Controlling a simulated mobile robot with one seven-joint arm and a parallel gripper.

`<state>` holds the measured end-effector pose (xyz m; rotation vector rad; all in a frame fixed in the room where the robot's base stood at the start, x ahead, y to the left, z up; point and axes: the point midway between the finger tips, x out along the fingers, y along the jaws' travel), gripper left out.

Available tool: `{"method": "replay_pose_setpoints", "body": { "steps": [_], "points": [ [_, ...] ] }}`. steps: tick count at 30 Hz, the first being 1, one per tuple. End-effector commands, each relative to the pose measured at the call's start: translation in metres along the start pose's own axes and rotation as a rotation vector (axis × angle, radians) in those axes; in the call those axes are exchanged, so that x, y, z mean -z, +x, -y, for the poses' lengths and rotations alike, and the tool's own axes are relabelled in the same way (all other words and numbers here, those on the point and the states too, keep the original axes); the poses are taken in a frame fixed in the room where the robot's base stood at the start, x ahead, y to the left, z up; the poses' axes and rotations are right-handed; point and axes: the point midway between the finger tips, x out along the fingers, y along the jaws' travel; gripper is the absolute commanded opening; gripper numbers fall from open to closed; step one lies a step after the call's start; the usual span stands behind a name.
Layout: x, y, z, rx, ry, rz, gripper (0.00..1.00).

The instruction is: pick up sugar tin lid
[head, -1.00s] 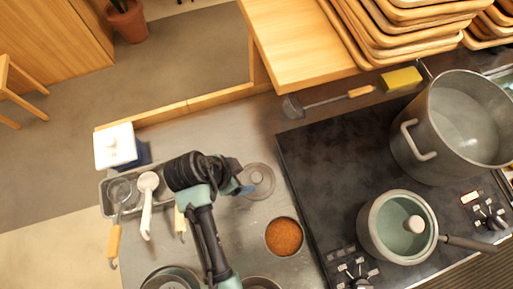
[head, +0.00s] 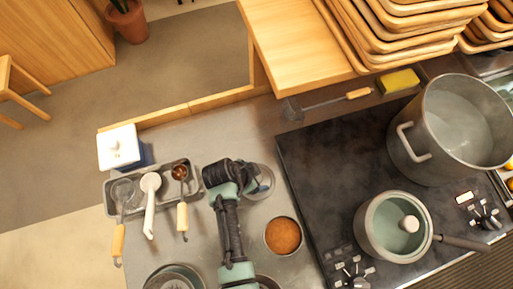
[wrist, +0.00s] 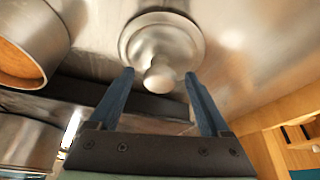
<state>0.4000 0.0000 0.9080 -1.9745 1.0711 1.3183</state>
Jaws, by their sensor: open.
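The sugar tin lid, a round metal lid with a knob (wrist: 160,32), lies flat on the steel counter. In the head view the lid (head: 266,171) shows only in part, behind my gripper (head: 256,186). In the wrist view my open gripper (wrist: 159,84) has its two blue fingers on either side of the lid's knob. The knob shows between the fingertips, with a gap visible on each side. The open tin of brown, grainy contents (head: 283,235) stands just to the lower right of the lid, and it shows at the upper left in the wrist view (wrist: 22,45).
A tray (head: 109,196) with ladles and spoons lies left of my arm. A white-lidded blue box (head: 118,147) stands behind it. The black stove (head: 330,150), with a saucepan (head: 371,222) and large pot (head: 425,160), is to the right. Stacked wooden trays (head: 400,45) stand behind.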

Motion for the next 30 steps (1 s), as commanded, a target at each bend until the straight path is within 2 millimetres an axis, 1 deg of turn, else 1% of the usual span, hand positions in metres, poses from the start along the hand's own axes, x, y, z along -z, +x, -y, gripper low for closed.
{"method": "replay_pose_setpoints", "body": {
  "steps": [3, 4, 8, 9, 11, 12, 14, 15, 17, 18, 26, 30],
  "points": [
    [-0.0001, -0.0001, 0.0001, 0.0, 0.0, 0.0, 0.81],
    [-0.0001, -0.0001, 0.0001, 0.0, 0.0, 0.0, 0.79],
    [-0.0002, -0.0002, 0.0, 0.0, 0.0, 0.0, 0.56],
    [-0.0002, -0.0002, 0.0, 0.0, 0.0, 0.0, 0.49],
    [-0.0002, -0.0003, 0.0, 0.0, 0.0, 0.0, 0.38],
    [-0.0002, -0.0003, 0.0, 0.0, 0.0, 0.0, 0.31],
    [-0.0003, -0.0003, 0.0, 0.0, 0.0, 0.0, 0.2],
    [-0.0003, -0.0003, -0.0001, 0.0, 0.0, 0.0, 0.13],
    [-0.0003, -0.0003, 0.0, 0.0, 0.0, 0.0, 0.02],
    [-0.0003, -0.0003, -0.0001, 0.0, 0.0, 0.0, 0.0],
    [0.0, -0.0007, 0.0001, 0.0, 0.0, 0.0, 0.0],
    [0.0014, -0.0045, 0.0001, 0.0, 0.0, 0.0, 0.0]
  ]
}}
